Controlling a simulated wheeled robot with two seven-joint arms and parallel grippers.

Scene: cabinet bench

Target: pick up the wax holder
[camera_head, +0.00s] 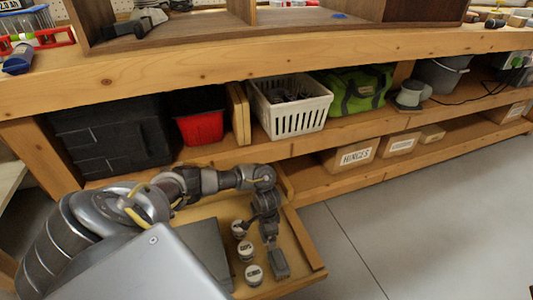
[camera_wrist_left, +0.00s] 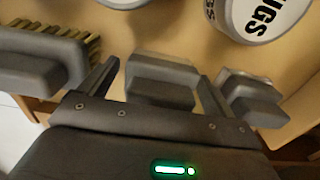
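My left gripper (camera_head: 279,262) is low over the open drawer (camera_head: 308,250), just right of a row of round labelled jars (camera_head: 253,275). In the left wrist view my left gripper (camera_wrist_left: 158,88) has its two dark fingers spread apart. A grey stepped block (camera_wrist_left: 160,82) shows between the fingers, with gaps on both sides; it may be the wax holder, but I cannot be sure. A grey brush with yellow bristles (camera_wrist_left: 45,55) lies left of the fingers and another grey block (camera_wrist_left: 250,95) lies at the right. My right gripper is not in view.
Jars (camera_wrist_left: 260,15) stand close ahead of the fingers in the left wrist view. The drawer's wooden walls enclose the area. Above are a shelf with a white basket (camera_head: 290,115), a red bin (camera_head: 203,127) and a green bag (camera_head: 355,90). The floor (camera_head: 420,220) at right is clear.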

